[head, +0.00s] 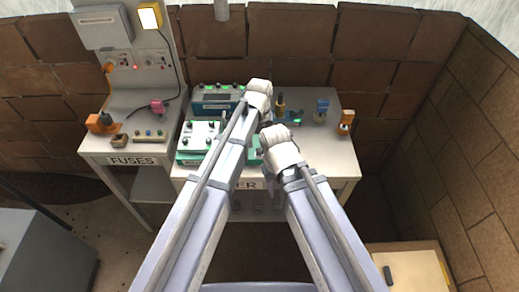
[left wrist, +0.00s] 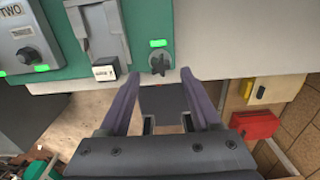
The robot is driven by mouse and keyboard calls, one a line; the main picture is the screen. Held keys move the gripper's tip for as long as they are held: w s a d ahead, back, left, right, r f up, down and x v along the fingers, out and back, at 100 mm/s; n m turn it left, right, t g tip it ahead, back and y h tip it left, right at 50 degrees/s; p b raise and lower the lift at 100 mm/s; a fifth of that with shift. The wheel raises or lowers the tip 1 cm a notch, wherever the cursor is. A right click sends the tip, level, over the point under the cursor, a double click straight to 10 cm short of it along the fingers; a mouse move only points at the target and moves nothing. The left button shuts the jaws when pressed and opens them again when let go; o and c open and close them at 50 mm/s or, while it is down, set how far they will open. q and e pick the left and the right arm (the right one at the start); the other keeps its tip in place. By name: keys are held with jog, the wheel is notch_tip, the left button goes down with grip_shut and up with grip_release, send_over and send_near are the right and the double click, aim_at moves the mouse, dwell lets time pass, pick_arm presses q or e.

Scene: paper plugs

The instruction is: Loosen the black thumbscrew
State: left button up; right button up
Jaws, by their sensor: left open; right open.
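A black star-shaped thumbscrew (left wrist: 159,62) sits near the edge of the green panel (left wrist: 150,20) in the left wrist view, under a small lit green light (left wrist: 158,43). My left gripper (left wrist: 158,76) is open, its two purple fingers apart, with the tips just below and to either side of the thumbscrew. Nothing is between the fingers. In the head view my left gripper (head: 262,112) is over the green equipment on the bench and hides the thumbscrew. My right gripper (head: 270,130) is close below it; its fingers are largely hidden by its wrist.
Beside the thumbscrew are a grey clamp-like part (left wrist: 100,30) and a dial block marked TWO (left wrist: 25,45). A blue-topped item (head: 322,106) and an orange item (head: 346,122) stand on the bench's right. The FUSES bench (head: 118,148) stands left.

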aim_at(260, 150)
pick_arm(q)
jog(key=shift+f+b, duration=1.7)
jog(key=shift+f, duration=0.15)
grip_shut()
